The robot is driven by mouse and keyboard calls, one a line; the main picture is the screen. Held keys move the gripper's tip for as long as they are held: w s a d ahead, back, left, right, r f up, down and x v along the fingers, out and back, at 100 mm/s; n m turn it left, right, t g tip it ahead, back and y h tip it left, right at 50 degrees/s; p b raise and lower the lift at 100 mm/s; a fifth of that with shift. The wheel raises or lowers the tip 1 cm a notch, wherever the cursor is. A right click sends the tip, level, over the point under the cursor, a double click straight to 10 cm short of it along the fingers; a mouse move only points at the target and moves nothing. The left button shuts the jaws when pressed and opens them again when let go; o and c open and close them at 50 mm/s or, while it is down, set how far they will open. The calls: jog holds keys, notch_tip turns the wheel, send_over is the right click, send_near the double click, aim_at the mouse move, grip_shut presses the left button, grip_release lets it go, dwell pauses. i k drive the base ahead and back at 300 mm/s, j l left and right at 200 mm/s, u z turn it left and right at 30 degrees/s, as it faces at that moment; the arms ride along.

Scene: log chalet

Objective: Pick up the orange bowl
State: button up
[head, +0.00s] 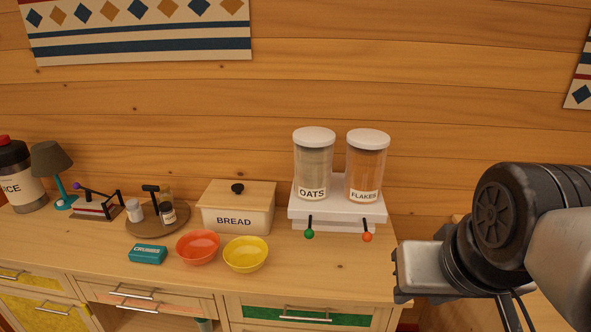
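The orange bowl (198,248) sits upright on the wooden counter, in front of the bread box. A yellow bowl (246,254) stands close on its right. My arm comes in from the right side of the head view, well to the right of both bowls and past the counter's right end. The fingers of my gripper do not show clearly, so I cannot see whether it is open or holds anything.
A teal box (148,254) lies just left of the orange bowl. The bread box (237,208) is behind. A dispenser with oats (313,165) and flakes (366,166) stands right. A round tray (138,229) with jars is behind left. The counter's front right is clear.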

aim_at(198, 246)
jog(key=u, duration=1.25)
